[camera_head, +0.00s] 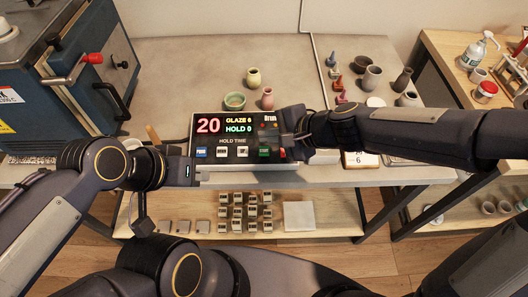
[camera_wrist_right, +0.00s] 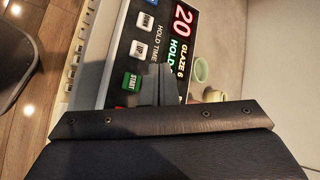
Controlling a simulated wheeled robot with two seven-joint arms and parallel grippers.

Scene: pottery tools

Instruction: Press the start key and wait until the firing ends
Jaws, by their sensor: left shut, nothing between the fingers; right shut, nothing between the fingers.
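The controller (camera_head: 218,139) stands on the bench, its display reading 20, GLAZE 6, HOLD 0, with HOLD TIME below. The green START key (camera_head: 264,152) is in its lower key row; it also shows in the right wrist view (camera_wrist_right: 131,82). My right gripper (camera_head: 287,132) is shut and empty over the controller's right side, with its fingers beside the START key in the wrist view (camera_wrist_right: 155,85). I cannot tell whether they touch the panel. My left gripper (camera_head: 190,170) is shut and empty at the controller's lower left corner. The kiln (camera_head: 40,110) is at the left.
A green bowl (camera_head: 234,101), a yellow pot (camera_head: 254,77) and a pink vase (camera_head: 267,98) stand behind the controller. More pots stand to the right. Small blocks (camera_head: 238,212) lie on the lower shelf. The bench's back middle is clear.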

